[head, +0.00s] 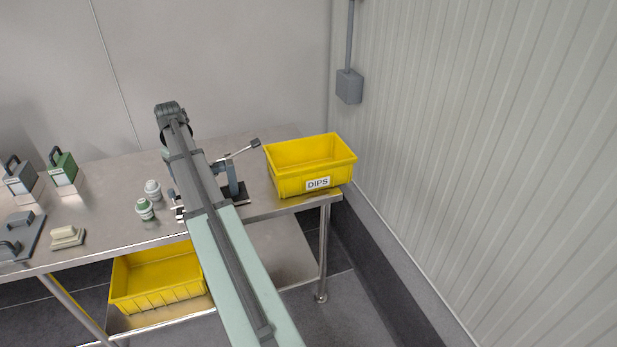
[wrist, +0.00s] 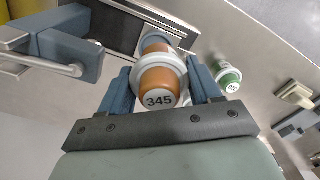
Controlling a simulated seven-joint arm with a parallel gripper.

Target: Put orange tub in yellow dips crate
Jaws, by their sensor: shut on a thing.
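The orange tub (wrist: 158,84) has a white rim and a round label reading 345. In the wrist view it sits between the two blue-grey fingers of my gripper (wrist: 162,72), which is shut on it. A bright metal plate with a dark frame lies just beyond it; I cannot tell whether the tub touches it. In the head view my arm hides the tub and most of the gripper. The yellow dips crate (head: 285,185), labelled DIPS, stands on the right end of the steel table, to the right of my arm. Its visible inside looks empty.
A blue-grey lever device (head: 235,183) stands between my arm and the crate; its lever (wrist: 45,64) shows in the wrist view. Two small tubs, one green and white (head: 145,209), one pale (head: 153,190), stand left. Another yellow crate (head: 155,300) is on the lower shelf.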

